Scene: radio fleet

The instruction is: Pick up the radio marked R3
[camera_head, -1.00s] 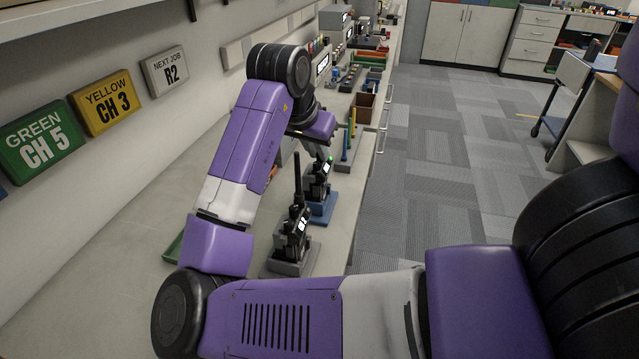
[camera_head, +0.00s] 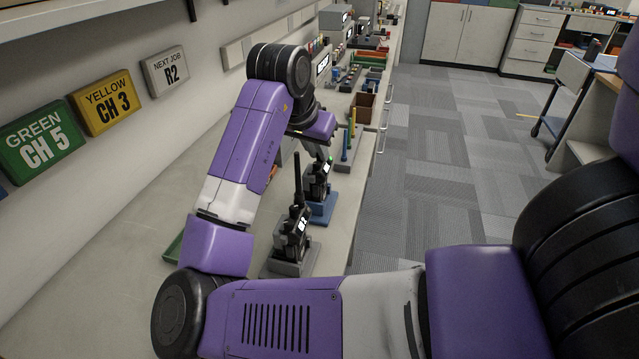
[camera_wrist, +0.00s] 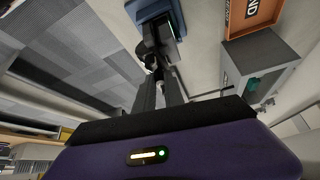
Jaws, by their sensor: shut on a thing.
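A black radio (camera_head: 319,188) stands in a blue stand (camera_head: 322,212) on the bench; its mark is too small to read. My gripper (camera_head: 320,158) comes down over this radio, shut on its upper part. In the wrist view my gripper's fingers (camera_wrist: 160,92) close on the radio (camera_wrist: 158,42), with the blue stand (camera_wrist: 150,10) beyond it. The radio appears still seated in the stand. A second black radio (camera_head: 293,233), with a label that seems to read R2, stands upright in a grey stand (camera_head: 295,264) nearer to me, antenna up.
Wall signs read GREEN CH 5 (camera_head: 40,142), YELLOW CH 3 (camera_head: 103,101) and NEXT JOB R2 (camera_head: 166,72). A stand with coloured pegs (camera_head: 350,150) and trays lie farther along the bench. An orange tray (camera_wrist: 250,14) and a grey box (camera_wrist: 262,72) show in the wrist view.

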